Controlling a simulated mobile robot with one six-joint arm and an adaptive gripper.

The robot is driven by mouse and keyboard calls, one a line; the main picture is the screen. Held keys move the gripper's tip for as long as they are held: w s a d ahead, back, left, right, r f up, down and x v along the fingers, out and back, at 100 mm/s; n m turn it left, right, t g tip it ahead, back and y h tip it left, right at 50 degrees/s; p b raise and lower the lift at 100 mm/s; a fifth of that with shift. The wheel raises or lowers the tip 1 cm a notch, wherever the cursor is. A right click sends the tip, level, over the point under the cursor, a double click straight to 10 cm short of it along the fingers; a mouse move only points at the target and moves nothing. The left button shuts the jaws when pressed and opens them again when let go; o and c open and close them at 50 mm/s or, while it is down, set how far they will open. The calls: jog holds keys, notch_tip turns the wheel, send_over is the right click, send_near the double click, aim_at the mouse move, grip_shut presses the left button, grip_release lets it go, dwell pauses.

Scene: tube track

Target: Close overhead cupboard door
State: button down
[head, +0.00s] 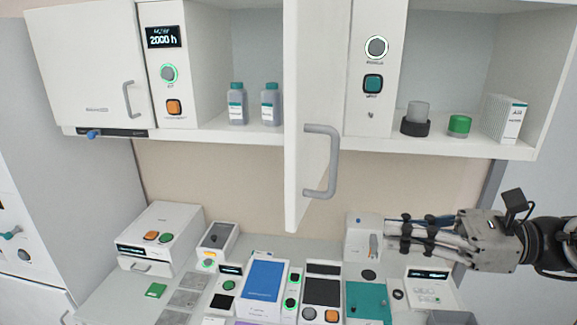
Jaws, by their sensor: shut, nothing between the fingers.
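The overhead cupboard door (302,80) stands open in the head view and juts out towards me, seen nearly edge-on. Its grey bar handle (331,165) is on the door's right-hand face, near its lower end. My gripper (378,238) comes in from the right below the cupboard, with its fingers pointing left. It is shut and empty, to the right of and lower than the handle in the picture, apart from the door. The open cupboard compartment (215,40) behind the door holds two grey bottles (237,104) (270,104) with teal caps.
A closed cupboard door (85,65) is at the left. The open right shelf holds a dark-based jar (416,118), a green-capped jar (459,125) and a white box (503,118). Several instruments, including a blue-topped one (263,280), crowd the bench below.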

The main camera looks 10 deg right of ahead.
aim_at(308, 201)
jog(key=shift+m+t, duration=0.4)
jog(key=shift+t, duration=0.2)
jog(key=r+x, duration=0.1)
jog(key=x, duration=0.3)
jog(key=p+x, duration=0.1)
jog(key=x, duration=0.3)
jog(key=r+x, duration=0.1)
jog(key=x, duration=0.2)
jog(key=shift+w+a+r+p, duration=0.3)
jog(key=shift+w+r+p, duration=0.05)
jog(key=shift+w, duration=0.1)
